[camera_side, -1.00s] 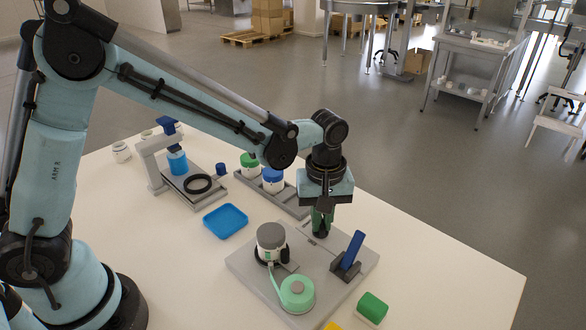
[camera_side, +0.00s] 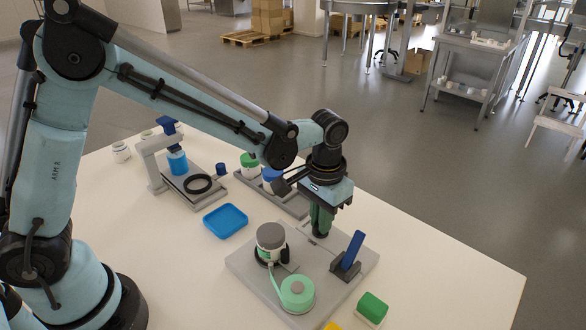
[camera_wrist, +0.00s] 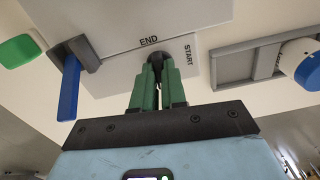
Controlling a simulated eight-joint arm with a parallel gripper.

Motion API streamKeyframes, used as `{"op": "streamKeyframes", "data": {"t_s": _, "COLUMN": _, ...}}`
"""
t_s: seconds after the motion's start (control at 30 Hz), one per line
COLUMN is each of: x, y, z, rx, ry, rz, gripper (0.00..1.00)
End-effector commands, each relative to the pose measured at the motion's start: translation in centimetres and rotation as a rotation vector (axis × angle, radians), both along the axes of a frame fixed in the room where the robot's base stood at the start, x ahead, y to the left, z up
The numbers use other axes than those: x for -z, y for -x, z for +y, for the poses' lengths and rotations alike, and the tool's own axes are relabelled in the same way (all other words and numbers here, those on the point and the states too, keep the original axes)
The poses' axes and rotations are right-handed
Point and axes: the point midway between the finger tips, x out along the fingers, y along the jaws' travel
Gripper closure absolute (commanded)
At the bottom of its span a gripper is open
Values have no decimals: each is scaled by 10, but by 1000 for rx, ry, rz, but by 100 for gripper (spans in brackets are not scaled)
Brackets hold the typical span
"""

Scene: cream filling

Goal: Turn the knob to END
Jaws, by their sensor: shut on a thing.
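The black knob (camera_wrist: 156,60) sits on the grey base plate (camera_wrist: 208,25), between the green fingertips of my gripper (camera_wrist: 156,72) in the wrist view. My gripper is shut on it from above, and the fingers hide most of it. The printed word END is just above the knob in the wrist view, and START is to its right. Which way the knob points cannot be told. In the side view my gripper (camera_side: 320,230) stands over the back part of the base plate (camera_side: 245,262).
A blue lever (camera_side: 352,250) stands beside the gripper. A grey-lidded jar (camera_side: 270,237) and a light green round part (camera_side: 297,290) are on the same plate. A tray with lidded jars (camera_side: 250,164) is behind. A blue tray (camera_side: 225,220) lies left.

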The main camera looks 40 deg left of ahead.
Motion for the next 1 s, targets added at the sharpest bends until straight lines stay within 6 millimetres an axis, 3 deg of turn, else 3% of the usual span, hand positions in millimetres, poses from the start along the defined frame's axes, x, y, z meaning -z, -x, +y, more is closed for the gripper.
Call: {"op": "streamKeyframes", "data": {"t_s": 1.0, "x": 0, "y": 1, "z": 0, "rx": 965, "ry": 1, "rz": 2, "gripper": 100}}
